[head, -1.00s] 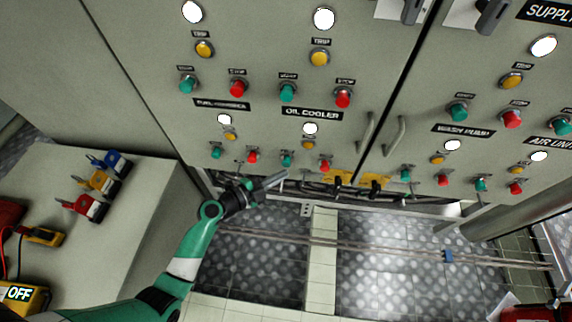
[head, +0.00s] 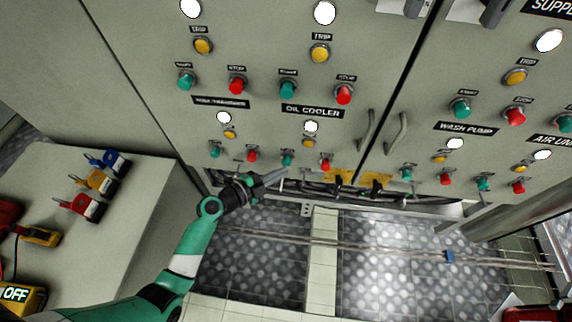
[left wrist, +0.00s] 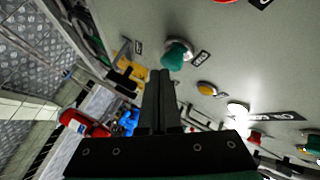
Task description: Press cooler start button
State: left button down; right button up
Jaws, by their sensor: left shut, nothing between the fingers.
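The OIL COOLER label (head: 312,112) is on the grey cabinet front, above a lit white lamp, a yellow button, a green button and a red button. The green cooler start button (head: 287,160) is at the lower left of this group; it also shows in the left wrist view (left wrist: 176,55). My left gripper (head: 284,172) is shut and empty, its tips just below the green button. In the left wrist view the fingertips (left wrist: 160,74) point at the button's near edge; I cannot tell if they touch. My right gripper is out of view.
The red button (head: 325,165) sits to the right of the green one and the yellow button (head: 309,143) above it. Black switches on yellow plates (head: 340,176) are close on the right. A grey bench (head: 130,220) with padlock-like devices (head: 101,182) stands at left.

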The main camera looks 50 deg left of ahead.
pick_arm(q)
jog(key=shift+w+a+b, duration=0.3)
jog(key=shift+w+b, duration=0.1)
jog(key=shift+b, duration=0.05)
dwell(0.7)
jog(key=shift+d, duration=0.1)
jog(key=shift+s+d, duration=0.45)
jog(key=shift+s, duration=0.25)
jog(key=shift+s+d, duration=0.1)
jog(key=s+d, duration=0.1)
jog(key=s, duration=0.1)
jog(key=s+d, duration=0.1)
jog(key=d, duration=0.1)
jog(key=shift+s, duration=0.4)
dwell(0.7)
